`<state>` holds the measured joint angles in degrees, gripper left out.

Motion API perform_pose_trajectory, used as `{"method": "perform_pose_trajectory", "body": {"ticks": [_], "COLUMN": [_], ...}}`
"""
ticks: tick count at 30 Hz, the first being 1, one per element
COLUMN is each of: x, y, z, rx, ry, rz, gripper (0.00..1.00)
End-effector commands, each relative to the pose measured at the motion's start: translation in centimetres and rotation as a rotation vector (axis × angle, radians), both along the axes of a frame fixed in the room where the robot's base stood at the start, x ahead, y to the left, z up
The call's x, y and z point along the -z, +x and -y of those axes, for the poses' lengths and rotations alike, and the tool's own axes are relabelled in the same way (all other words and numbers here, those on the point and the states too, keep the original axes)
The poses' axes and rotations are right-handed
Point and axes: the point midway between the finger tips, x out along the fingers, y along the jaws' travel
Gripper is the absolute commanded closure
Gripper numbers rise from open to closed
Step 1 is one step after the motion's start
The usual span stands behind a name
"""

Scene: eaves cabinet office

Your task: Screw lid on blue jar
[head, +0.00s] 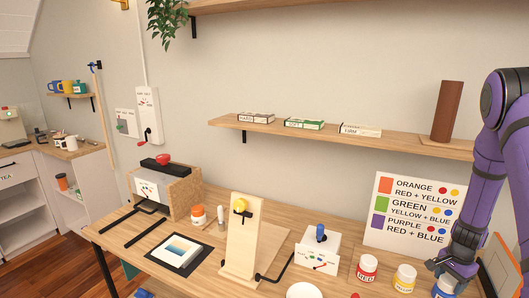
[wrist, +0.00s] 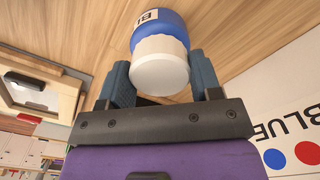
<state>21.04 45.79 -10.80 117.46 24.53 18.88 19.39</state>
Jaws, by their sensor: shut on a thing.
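The blue jar (wrist: 157,27) shows in the wrist view with part of its "BL" label. The white lid (wrist: 160,66) is against the jar's mouth, in line with it; I cannot tell how tightly it is seated. My gripper (wrist: 162,80) has its two dark fingers on either side of the lid, shut on it. In the head view my gripper (head: 453,268) reaches down at the table's right end. The blue jar (head: 442,289) shows there just below it, cut off by the lower frame edge, with the lid mostly hidden by the fingers.
A yellow jar (head: 404,278) and a red jar (head: 366,268) stand left of the blue jar. A colour-mixing board (head: 415,211) stands behind them. A white box with a blue knob (head: 318,250) is further left. A wall shelf (head: 345,140) runs above the table.

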Motion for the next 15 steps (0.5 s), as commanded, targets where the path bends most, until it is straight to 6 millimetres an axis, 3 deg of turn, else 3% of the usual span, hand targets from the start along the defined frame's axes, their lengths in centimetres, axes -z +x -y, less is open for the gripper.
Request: {"method": "perform_pose_trajectory", "body": {"ticks": [12, 15], "x": [0.06, 0.05], "y": [0.06, 0.06], "z": [-0.06, -0.05], "rx": [0.596, 0.674], "ry": [-0.001, 0.0], "rz": [0.0, 0.001], "gripper": [0.7, 0.7]}}
